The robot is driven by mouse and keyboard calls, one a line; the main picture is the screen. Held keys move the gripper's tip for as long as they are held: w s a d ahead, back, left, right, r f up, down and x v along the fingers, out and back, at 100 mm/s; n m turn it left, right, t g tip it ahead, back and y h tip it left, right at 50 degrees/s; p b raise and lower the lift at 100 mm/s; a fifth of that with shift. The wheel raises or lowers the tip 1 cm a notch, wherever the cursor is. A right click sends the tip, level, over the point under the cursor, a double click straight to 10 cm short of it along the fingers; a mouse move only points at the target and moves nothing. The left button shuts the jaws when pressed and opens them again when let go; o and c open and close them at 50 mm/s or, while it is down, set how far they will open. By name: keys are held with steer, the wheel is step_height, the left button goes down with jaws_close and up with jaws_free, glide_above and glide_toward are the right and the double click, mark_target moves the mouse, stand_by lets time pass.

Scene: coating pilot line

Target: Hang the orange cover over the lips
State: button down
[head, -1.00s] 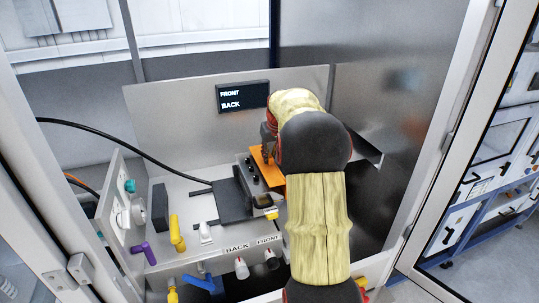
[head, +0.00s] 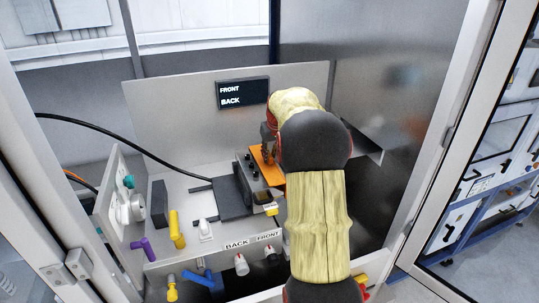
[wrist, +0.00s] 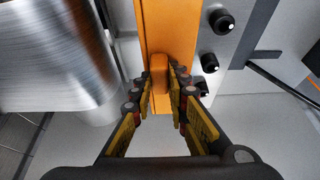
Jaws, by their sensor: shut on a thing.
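The orange cover (head: 268,171) is a flat orange plate at my gripper, beside a grey box with black knobs (head: 246,164). My arm hides part of it in the head view. In the wrist view the cover (wrist: 168,22) runs up the middle, with a raised orange grip block (wrist: 159,75) on it. My gripper (wrist: 160,84) is shut on this block, one finger on each side. The lips cannot be made out clearly; whether the cover touches them cannot be told.
A shiny metal roll (wrist: 55,60) is close on the left in the wrist view. The knobs (wrist: 222,22) are close on the right. Yellow (head: 176,228) and purple (head: 142,247) handles stand at the left. A display (head: 243,93) reads FRONT and BACK.

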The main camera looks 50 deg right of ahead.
steer(key=c, duration=1.7)
jaws_free()
steer(key=shift+f, duration=0.1)
steer(key=shift+o, duration=0.2)
steer(key=v, duration=1.2)
steer(key=shift+w, duration=0.1)
